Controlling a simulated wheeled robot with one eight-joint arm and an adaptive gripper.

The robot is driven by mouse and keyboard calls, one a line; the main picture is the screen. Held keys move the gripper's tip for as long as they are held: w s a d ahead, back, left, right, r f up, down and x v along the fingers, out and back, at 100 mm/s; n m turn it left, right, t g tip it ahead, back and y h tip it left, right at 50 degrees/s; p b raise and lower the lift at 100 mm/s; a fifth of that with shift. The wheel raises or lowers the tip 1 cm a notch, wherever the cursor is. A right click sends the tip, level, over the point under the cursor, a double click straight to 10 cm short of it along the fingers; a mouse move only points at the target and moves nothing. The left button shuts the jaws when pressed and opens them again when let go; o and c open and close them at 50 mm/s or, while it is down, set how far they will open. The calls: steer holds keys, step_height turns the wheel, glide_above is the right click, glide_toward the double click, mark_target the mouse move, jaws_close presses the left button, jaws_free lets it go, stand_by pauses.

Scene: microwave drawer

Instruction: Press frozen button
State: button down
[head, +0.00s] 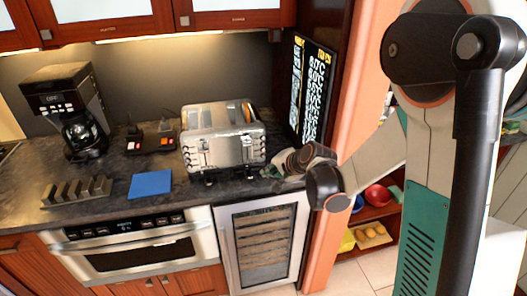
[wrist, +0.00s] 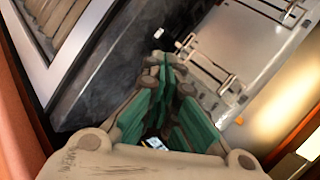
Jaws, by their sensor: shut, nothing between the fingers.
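A silver toaster (head: 218,150) stands on the dark counter, with levers and rows of small controls on its front. Its front also fills the upper right of the wrist view (wrist: 262,62). I cannot read which control is the frozen button. My gripper (head: 270,173) is at the right end of the toaster, just above the counter. In the wrist view its green-padded fingers (wrist: 172,62) are shut and empty, with the tips close to the toaster's front. I cannot tell whether they touch it.
The dark counter (head: 112,178) holds a coffee maker (head: 72,105), a blue mat (head: 150,184) and a grey slotted rack (head: 76,191). A black lettered board (head: 312,88) stands behind my gripper. A glass-fronted wine cooler (head: 262,240) is below the counter edge.

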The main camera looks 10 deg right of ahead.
steer(key=w, duration=0.6)
steer(key=shift+w, duration=0.35)
steer(key=shift+w, duration=0.1)
stand_by(1.1)
steer(key=shift+w, duration=0.3)
steer(key=shift+w, duration=0.4)
stand_by(0.6)
steer(key=shift+s, duration=0.2)
steer(key=shift+s+b, duration=0.3)
steer(key=shift+s, duration=0.35)
steer(key=shift+s, duration=0.1)
steer(key=s, duration=0.4)
steer(key=shift+s, duration=0.4)
